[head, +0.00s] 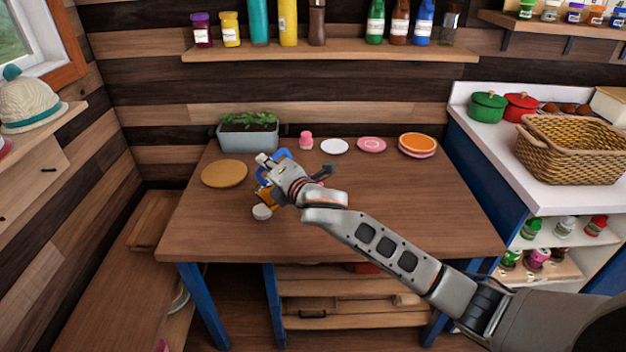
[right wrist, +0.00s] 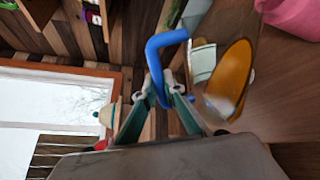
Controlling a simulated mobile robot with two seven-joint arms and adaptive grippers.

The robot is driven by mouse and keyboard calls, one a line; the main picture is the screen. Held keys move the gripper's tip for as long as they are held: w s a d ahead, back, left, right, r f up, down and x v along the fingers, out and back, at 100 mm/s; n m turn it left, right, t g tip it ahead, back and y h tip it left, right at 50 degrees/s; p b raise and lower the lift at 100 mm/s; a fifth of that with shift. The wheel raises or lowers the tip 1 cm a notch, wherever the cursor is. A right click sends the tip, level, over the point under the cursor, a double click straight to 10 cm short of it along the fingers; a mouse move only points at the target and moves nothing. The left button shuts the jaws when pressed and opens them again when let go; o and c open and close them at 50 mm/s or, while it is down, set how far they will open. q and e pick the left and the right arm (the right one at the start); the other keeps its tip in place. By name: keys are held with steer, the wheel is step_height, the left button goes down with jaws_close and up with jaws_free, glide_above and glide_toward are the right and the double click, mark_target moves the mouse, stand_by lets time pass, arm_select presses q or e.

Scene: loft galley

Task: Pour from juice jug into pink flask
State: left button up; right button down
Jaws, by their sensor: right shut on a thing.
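The juice jug has a blue handle (right wrist: 160,65) and orange juice (right wrist: 228,80) in a clear body. In the head view its orange part (head: 265,196) shows beside my gripper, with much of it hidden. My right gripper (head: 270,178) is over the left-middle of the table; in the right wrist view its fingers (right wrist: 163,100) are shut on the blue handle. I cannot tell the jug's exact tilt. A pink thing (right wrist: 290,15), perhaps the pink flask, stands at the wrist view's upper right; a bit of pink (head: 319,181) shows behind my gripper in the head view. My left gripper is not in view.
The wooden table (head: 420,205) is clear on its right and front. A round tan mat (head: 224,173), a grey planter (head: 248,137), a small pink item (head: 306,141) and plates (head: 371,144) lie along the back. A small white-topped item (head: 262,212) sits near my gripper.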

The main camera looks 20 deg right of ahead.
mark_target(276, 153)
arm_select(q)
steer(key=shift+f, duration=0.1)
arm_select(e)
steer(key=shift+w+d+r+m, duration=0.25)
steer(key=shift+d+r+m, duration=0.25)
steer(key=shift+r, duration=0.2)
stand_by(0.7)
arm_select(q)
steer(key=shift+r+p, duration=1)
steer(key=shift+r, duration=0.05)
arm_select(e)
steer(key=shift+w+d+r+m, duration=0.25)
steer(key=shift+d+r+m, duration=0.2)
steer(key=shift+d, duration=0.25)
stand_by(0.9)
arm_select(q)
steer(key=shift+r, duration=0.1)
arm_select(e)
steer(key=shift+d+r+y, duration=0.1)
steer(key=shift+y, duration=0.2)
arm_select(q)
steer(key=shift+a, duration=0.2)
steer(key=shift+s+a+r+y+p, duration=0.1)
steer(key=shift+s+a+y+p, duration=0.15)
steer(key=shift+p, duration=0.55)
arm_select(e)
steer(key=shift+w+d+r+m, duration=0.2)
steer(key=shift+d+r+m, duration=0.15)
steer(key=shift+d, duration=0.1)
stand_by(0.4)
